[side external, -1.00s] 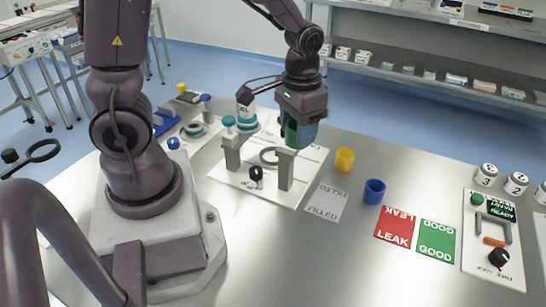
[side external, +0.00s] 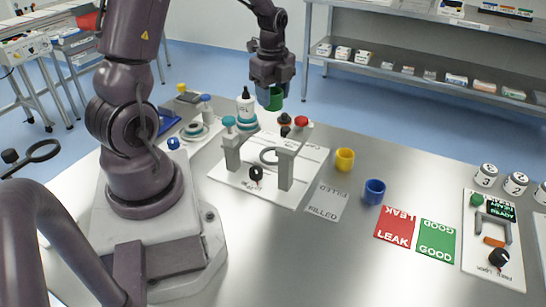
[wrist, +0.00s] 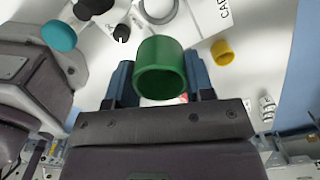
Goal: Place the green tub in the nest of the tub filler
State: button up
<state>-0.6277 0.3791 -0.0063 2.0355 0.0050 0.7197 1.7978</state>
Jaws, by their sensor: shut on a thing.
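My gripper (side external: 268,97) is shut on the green tub (side external: 277,99) and holds it in the air, above and behind the tub filler's white plate (side external: 240,179). In the wrist view the green tub (wrist: 160,68) sits between the two blue fingers, its open end facing the camera. The nest appears to be the grey ring (side external: 267,156) on the plate, between two grey posts; nothing is seen in it. The ring also shows at the top of the wrist view (wrist: 174,13). The tub is well apart from it.
A white bottle (side external: 246,108) stands behind the plate. A yellow tub (side external: 344,160) and a blue tub (side external: 375,192) stand to the right, near the FILLED card (side external: 326,203). The front table area is clear.

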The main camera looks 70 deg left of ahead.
aim_at(273, 157)
jog(key=f, duration=1.5)
jog(key=shift+d+f, duration=0.1)
jog(key=shift+d, duration=0.1)
jog(key=shift+f, duration=0.15)
jog(key=o, duration=1)
